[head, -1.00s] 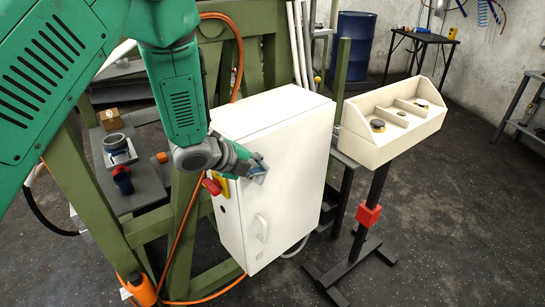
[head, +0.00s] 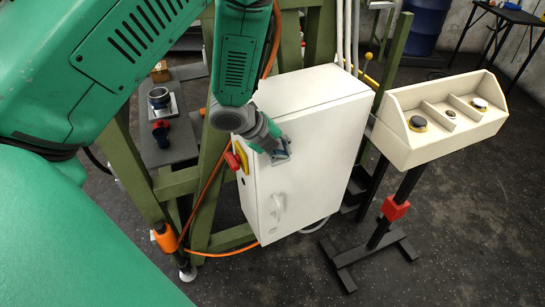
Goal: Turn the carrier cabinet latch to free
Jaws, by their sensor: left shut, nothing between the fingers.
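The white cabinet (head: 312,190) stands in the middle of the head view, its door facing me with a pale handle (head: 277,208) low on it. My left gripper (head: 280,152) is shut and empty in front of the upper door, just right of the knob. It is apart from the knob in the picture; whether it touches the door I cannot tell. The knob's exact angle is too small to read. My right gripper is not in view.
A cream control box (head: 440,145) on a black stand is to the right. A green frame (head: 180,185) with orange hose is behind and left of the cabinet. A grey shelf (head: 178,138) with small parts is at left. Dark floor is open in front.

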